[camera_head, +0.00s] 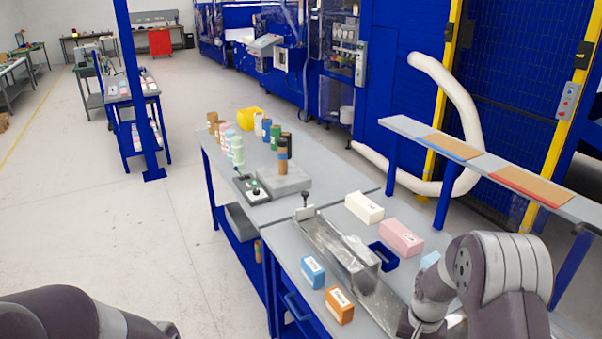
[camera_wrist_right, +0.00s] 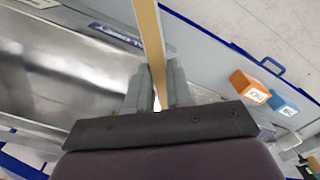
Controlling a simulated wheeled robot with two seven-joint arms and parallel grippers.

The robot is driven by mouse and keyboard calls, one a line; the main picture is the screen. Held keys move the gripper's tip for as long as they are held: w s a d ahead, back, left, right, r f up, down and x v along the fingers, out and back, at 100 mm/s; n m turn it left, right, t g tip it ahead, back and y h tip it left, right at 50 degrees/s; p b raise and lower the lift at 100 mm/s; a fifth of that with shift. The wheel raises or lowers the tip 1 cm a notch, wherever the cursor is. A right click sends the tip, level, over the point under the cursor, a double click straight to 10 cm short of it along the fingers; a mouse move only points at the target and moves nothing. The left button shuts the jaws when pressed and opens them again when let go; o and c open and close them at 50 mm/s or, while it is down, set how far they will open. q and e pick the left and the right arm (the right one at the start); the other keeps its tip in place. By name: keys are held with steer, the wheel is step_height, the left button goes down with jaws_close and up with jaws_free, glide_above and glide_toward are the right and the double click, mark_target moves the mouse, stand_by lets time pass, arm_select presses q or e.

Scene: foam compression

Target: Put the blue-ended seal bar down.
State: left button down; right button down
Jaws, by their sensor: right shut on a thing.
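In the right wrist view my right gripper (camera_wrist_right: 157,95) is shut on a narrow tan bar (camera_wrist_right: 149,38), which I take to be the seal bar. The bar runs away from the fingers to the top edge of the picture. No blue end shows on the visible part. Below the bar lies a long, shiny metal surface (camera_wrist_right: 60,85). In the head view my right arm is at the lower right; it hides the gripper and the bar. My left arm shows at the lower left, with its gripper outside the picture.
The grey bench carries a long metal trough (camera_head: 338,248), a blue block (camera_head: 312,272), an orange block (camera_head: 340,306), a cream block (camera_head: 363,207) and a pink block (camera_head: 401,237). A raised shelf (camera_head: 404,126) behind holds a blue-edged tan pad (camera_head: 455,146) and a red-edged one (camera_head: 534,188).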

steer(key=a+f+n, duration=0.4)
steer(key=a+n, duration=0.1)
steer(key=a, duration=0.2)
step_height(320, 180, down, 12)
steer(key=b, duration=1.2)
steer(key=shift+s+a, duration=0.15)
steer(key=shift+s, duration=0.05)
